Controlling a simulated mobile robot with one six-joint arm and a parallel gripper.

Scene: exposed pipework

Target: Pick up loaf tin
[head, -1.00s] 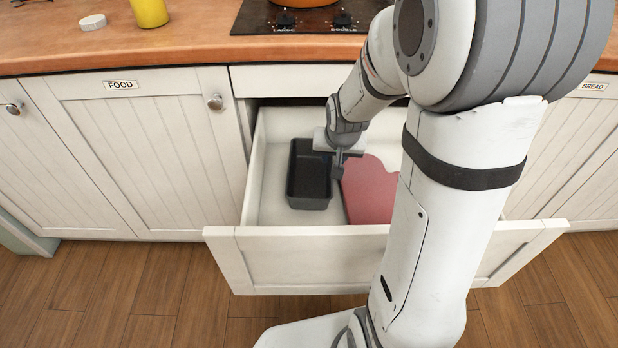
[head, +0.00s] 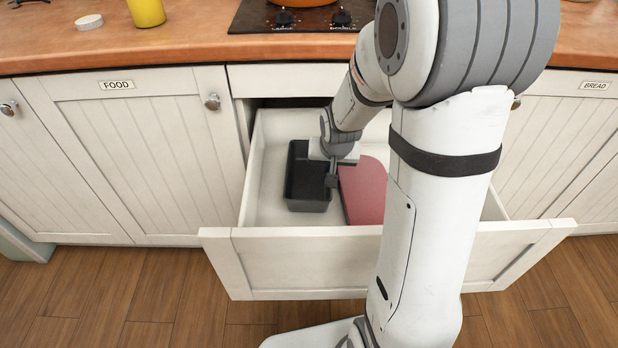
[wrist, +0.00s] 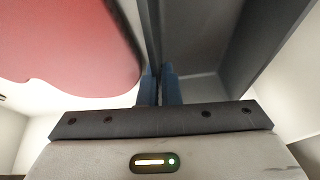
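The loaf tin (head: 308,200) is a dark grey rectangular tin. It sits upright in the left part of the open drawer in the head view. My gripper (head: 333,181) is at the tin's right side wall. In the wrist view, the tin (wrist: 205,45) fills the upper right. The two blue fingers of my gripper (wrist: 160,86) stand one on each side of its wall, close together with the wall between them. The fingertips are partly hidden in the head view.
A pink-red board (head: 362,190) lies in the drawer (head: 300,240), just right of the tin. The drawer's walls surround both. The worktop (head: 190,45) overhangs the drawer's back. A yellow container (head: 146,12) and a hob (head: 300,18) are above. Free drawer floor shows left of the tin.

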